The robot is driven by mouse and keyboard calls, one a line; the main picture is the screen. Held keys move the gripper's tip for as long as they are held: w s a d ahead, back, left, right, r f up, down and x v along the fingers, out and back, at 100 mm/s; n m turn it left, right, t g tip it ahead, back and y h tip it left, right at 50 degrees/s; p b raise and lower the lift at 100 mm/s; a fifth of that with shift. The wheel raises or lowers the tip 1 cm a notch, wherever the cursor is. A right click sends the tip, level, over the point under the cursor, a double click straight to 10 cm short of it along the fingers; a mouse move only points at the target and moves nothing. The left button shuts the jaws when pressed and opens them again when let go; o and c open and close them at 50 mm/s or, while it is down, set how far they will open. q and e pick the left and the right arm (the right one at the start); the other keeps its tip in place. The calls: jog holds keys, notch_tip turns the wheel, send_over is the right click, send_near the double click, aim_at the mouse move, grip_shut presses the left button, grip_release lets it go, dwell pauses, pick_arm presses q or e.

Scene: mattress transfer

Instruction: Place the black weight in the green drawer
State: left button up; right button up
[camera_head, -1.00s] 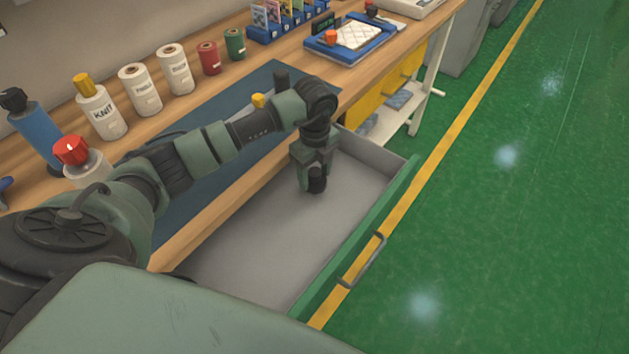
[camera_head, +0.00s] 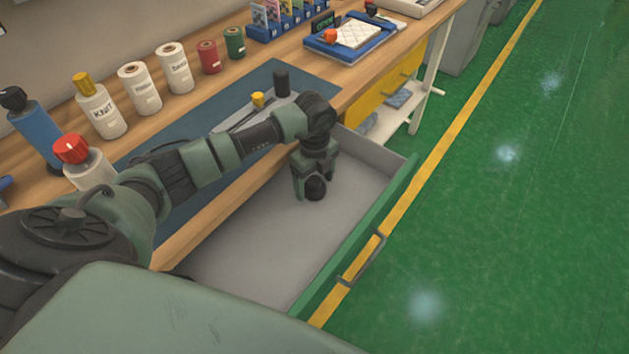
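My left gripper (camera_head: 314,187) points down inside the open green drawer (camera_head: 345,262). Its fingers are spread apart. The black weight (camera_head: 315,188), a dark rounded shape, shows between the fingertips, over the drawer's grey floor. Whether it rests fully on the floor is hard to tell, as the gripper hides its upper part. My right gripper is not in view.
The wooden workbench holds a blue mat (camera_head: 190,198) with a black-handled item (camera_head: 281,83) and a yellow-topped tool (camera_head: 258,100). Spools and bottles stand along the back. The drawer's remaining floor is bare. Green floor lies free to the right.

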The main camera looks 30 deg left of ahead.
aim_at(314, 180)
pick_arm(q)
notch_tip(314, 180, up, 12)
jog(key=shift+r+b, duration=0.2)
jog(key=shift+b, duration=0.25)
jog(key=shift+f, duration=0.1)
